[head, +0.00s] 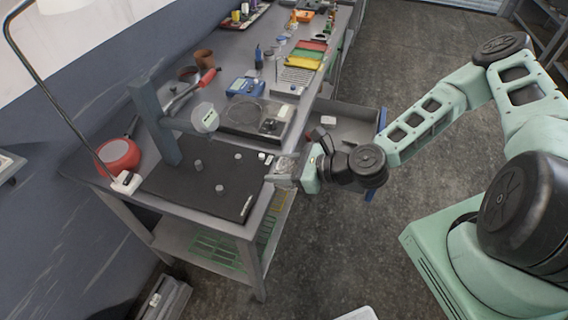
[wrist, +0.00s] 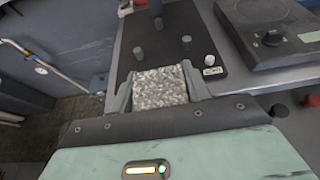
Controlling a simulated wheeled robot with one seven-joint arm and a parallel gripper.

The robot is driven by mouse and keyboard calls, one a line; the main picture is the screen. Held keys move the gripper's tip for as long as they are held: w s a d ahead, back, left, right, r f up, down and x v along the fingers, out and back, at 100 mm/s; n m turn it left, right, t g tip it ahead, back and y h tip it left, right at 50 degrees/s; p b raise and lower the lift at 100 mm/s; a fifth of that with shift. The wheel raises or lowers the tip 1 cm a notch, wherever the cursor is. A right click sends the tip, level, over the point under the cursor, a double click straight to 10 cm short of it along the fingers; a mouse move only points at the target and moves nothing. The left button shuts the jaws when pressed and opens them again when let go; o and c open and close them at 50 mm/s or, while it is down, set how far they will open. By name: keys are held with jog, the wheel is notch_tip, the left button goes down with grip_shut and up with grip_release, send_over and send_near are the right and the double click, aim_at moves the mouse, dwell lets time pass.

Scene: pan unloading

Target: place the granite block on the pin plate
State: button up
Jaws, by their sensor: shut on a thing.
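The granite block (wrist: 160,87) is speckled grey and sits between the jaws of my gripper (wrist: 158,92) in the wrist view. My gripper (head: 283,172) is shut on it, at the right edge of the workbench in the head view, where the block is hard to make out. The pin plate (head: 178,192) is a flat dark plate on the near end of the bench, with several short grey pins standing up from it. In the wrist view the plate (wrist: 165,55) lies beyond the block. My gripper is beside the plate's right edge.
A red pan (head: 120,157) and lamp stand at left. A hot plate (head: 245,118) and small tools crowd the bench further back. An open drawer (head: 352,124) juts out right of the bench.

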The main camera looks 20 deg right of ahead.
jog(key=shift+b+x, duration=0.65)
jog(key=shift+x, duration=2.2)
jog(key=shift+w+a+f, duration=0.1)
jog(key=shift+w+a, duration=1.4)
jog(key=shift+a, duration=0.4)
jog(key=shift+w+a+r, duration=0.1)
jog(key=shift+w+a, duration=1.4)
jog(key=shift+a, duration=0.4)
jog(key=shift+w+a+f, duration=0.1)
jog(key=shift+w+a, duration=1.35)
jog(key=shift+a, duration=0.45)
jog(key=shift+f+b, duration=0.6)
jog(key=shift+f, duration=0.25)
jog(key=shift+f, duration=0.25)
jog(key=o, duration=1.4)
